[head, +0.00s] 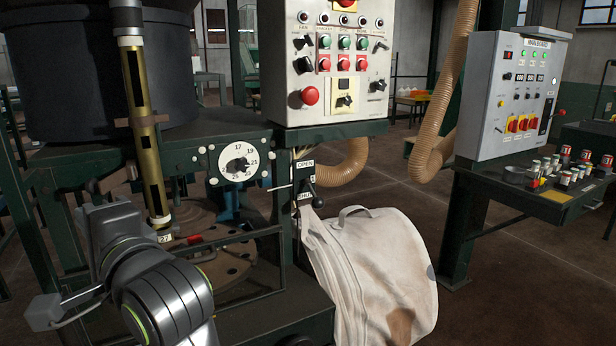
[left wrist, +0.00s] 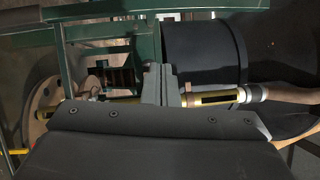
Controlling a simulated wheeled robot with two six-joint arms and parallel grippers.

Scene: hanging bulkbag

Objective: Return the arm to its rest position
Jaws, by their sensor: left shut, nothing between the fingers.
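My left arm (head: 165,300) comes into the head view at the lower left, beside a green machine frame. My left gripper (left wrist: 161,84) is shut and empty in the left wrist view. Its grey fingers lie across the line of a brass tube with dark slots (left wrist: 215,98) and hide part of it. The gap between fingers and tube cannot be judged. In the head view the tube (head: 142,100) stands upright just beyond my wrist, and the fingertips are hard to make out. My right gripper is not in view.
A dark tub (head: 95,75) is above my left arm. A round dial (head: 238,163), a control box (head: 325,65) and a lever (head: 310,192) are to the right. A stained white bulk bag (head: 385,265) hangs beside the frame. Another panel (head: 510,95) stands far right, with open floor nearby.

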